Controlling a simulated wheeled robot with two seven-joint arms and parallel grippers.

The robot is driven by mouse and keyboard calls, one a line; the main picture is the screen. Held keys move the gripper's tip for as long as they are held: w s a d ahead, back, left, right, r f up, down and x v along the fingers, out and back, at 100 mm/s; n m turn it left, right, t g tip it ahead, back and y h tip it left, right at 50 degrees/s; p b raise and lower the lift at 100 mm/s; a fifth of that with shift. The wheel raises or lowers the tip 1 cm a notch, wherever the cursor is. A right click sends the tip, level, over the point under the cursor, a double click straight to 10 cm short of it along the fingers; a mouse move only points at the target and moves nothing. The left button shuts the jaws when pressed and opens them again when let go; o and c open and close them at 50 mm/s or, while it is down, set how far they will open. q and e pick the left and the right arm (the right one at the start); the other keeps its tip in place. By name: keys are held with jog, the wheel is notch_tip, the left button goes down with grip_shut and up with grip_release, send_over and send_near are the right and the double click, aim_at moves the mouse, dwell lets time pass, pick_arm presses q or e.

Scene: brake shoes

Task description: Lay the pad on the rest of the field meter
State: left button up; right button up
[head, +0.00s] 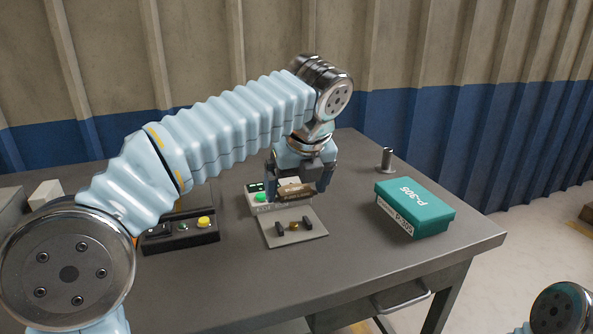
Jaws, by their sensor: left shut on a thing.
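My left gripper (299,187) is shut on a brown pad (296,192), with a finger at each end of it. It holds the pad over the field meter (252,200), a pale box with a small display and a green light, which the pad and gripper partly hide. A light grey plate (308,238) lies in front of the box. My right gripper is out of view.
A teal box marked P-305 (415,207) lies to the right on the grey table (370,262). A metal cylinder (387,160) stands behind it. A dark control box (180,236) with a yellow button is left of the meter. The table's front right is clear.

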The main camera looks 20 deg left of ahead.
pick_arm(q)
jog(key=shift+f, duration=0.6)
notch_tip(320, 180, down, 3)
jog(key=shift+f+b, duration=0.15)
jog(key=shift+b, duration=0.65)
jog(key=shift+f, duration=0.75)
jog(key=shift+f+b, duration=0.3)
jog(key=o, duration=0.8)
